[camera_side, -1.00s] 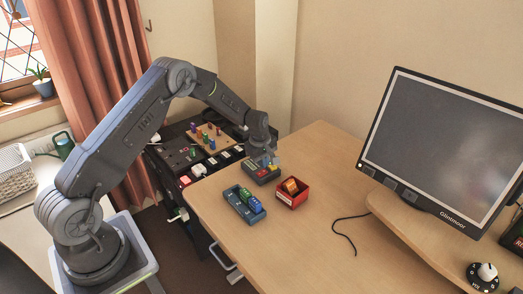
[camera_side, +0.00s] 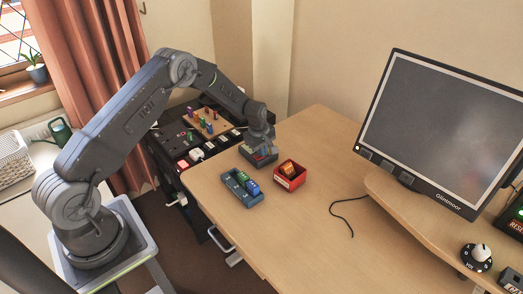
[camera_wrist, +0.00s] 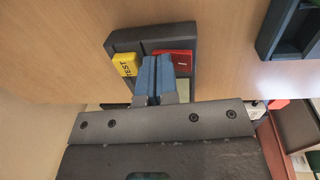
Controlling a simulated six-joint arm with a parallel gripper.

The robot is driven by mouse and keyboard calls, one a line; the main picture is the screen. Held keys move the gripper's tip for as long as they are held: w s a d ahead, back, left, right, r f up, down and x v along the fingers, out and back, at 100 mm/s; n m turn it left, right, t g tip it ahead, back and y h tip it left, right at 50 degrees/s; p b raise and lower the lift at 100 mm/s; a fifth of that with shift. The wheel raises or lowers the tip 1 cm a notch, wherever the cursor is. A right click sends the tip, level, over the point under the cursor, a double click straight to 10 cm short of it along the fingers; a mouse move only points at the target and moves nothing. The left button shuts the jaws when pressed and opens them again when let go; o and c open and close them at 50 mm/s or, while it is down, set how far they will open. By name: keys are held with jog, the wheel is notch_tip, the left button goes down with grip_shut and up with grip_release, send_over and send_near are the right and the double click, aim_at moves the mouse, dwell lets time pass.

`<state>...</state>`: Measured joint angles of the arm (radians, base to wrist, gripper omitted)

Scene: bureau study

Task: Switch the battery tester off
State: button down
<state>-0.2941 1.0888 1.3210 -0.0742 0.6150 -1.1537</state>
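The battery tester is a dark grey box (camera_side: 247,156) at the back left of the wooden desk, partly hidden under my gripper (camera_side: 264,152) in the side view. In the wrist view the tester (camera_wrist: 130,38) shows a yellow button marked TEST (camera_wrist: 125,64) and a red part (camera_wrist: 183,59). My gripper's two blue fingers (camera_wrist: 154,60) are together with only a thin line between them, and nothing shows in them. Their tips are over the tester, between the yellow button and the red part, close to the red part. I cannot tell whether they touch it.
A red bin (camera_side: 288,184) with orange items and a blue-grey tray (camera_side: 240,198) with green and blue pieces stand close in front of the tester. A monitor (camera_side: 440,130) is at right. A black cable (camera_side: 335,213) lies on the desk.

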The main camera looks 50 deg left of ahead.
jog(key=shift+s+f, duration=0.2)
jog(key=shift+s, duration=0.1)
jog(key=shift+s+r, duration=0.15)
jog(key=shift+s, duration=0.5)
jog(key=shift+r, duration=0.15)
jog(key=shift+r, duration=0.25)
notch_tip(320, 180, up, 13)
jog(key=s, duration=0.1)
jog(key=shift+s, duration=0.35)
jog(key=shift+a+r, duration=0.1)
